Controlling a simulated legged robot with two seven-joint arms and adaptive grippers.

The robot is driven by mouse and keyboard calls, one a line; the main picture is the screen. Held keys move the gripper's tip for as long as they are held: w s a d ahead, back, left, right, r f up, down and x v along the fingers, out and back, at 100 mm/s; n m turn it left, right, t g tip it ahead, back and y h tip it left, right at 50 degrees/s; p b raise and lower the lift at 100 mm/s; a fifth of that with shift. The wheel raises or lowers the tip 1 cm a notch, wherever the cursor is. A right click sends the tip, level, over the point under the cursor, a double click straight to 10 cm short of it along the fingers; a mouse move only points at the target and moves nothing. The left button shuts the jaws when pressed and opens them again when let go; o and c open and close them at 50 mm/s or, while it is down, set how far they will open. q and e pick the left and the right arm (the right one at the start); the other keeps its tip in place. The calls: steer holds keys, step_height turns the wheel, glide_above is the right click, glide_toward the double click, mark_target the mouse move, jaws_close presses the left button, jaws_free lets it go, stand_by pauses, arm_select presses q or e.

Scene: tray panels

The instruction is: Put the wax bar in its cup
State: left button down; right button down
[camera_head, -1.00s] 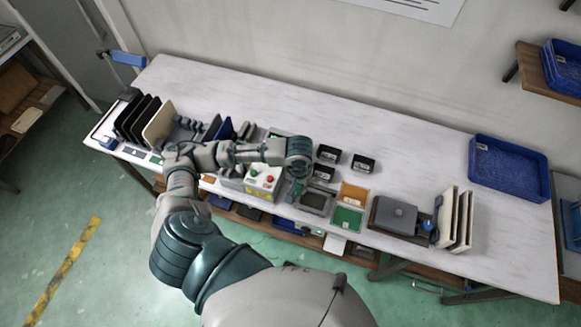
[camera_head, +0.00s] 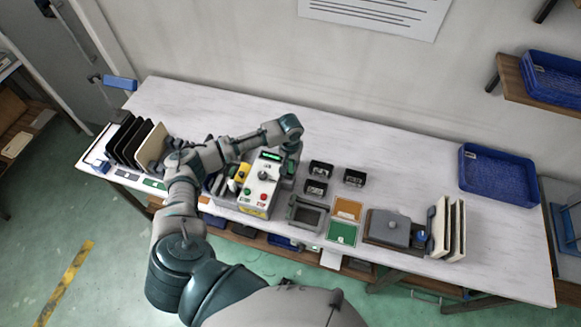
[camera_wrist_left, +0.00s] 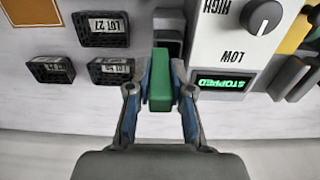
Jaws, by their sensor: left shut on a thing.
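The green wax bar (camera_wrist_left: 160,80) stands between the two fingers of my left gripper (camera_wrist_left: 160,92), which is shut on it. In the head view my left gripper (camera_head: 289,177) points down just right of the control box (camera_head: 262,185), and the bar cannot be told apart there. In the left wrist view a small grey holder with a dark opening (camera_wrist_left: 168,24) sits just beyond the bar, beside the box; I cannot tell if it is the cup. The bar's tip appears apart from it. My right gripper is not in view.
Several black lot-labelled bins (camera_head: 354,178) stand right of my gripper. A grey frame (camera_head: 306,213), orange and green panels (camera_head: 342,233) and a grey block (camera_head: 388,228) line the front edge. A blue basket (camera_head: 497,175) is at the back right. The back table is clear.

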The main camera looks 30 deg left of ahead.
arm_select(q)
steer(key=shift+s+f, duration=0.25)
steer(key=shift+f, duration=0.25)
steer(key=shift+s+f, duration=0.2)
steer(key=shift+f, duration=0.3)
steer(key=shift+s+f, duration=0.1)
steer(key=shift+f, duration=0.05)
steer(key=shift+a+f, duration=0.1)
steer(key=shift+a, duration=0.1)
steer(key=c, duration=1.2)
jaws_free()
steer(key=shift+a+f, duration=0.1)
steer(key=shift+a, duration=0.1)
steer(key=shift+o, duration=0.7)
steer(key=shift+w+a+f, duration=0.1)
steer(key=shift+w+a, duration=0.1)
steer(key=shift+w, duration=0.05)
steer(key=shift+w+a, duration=0.2)
steer(key=r, duration=1.2)
steer(key=shift+d+b, duration=0.35)
steer(key=shift+d, duration=0.05)
steer(key=shift+a+r, duration=0.1)
steer(key=shift+r, duration=0.15)
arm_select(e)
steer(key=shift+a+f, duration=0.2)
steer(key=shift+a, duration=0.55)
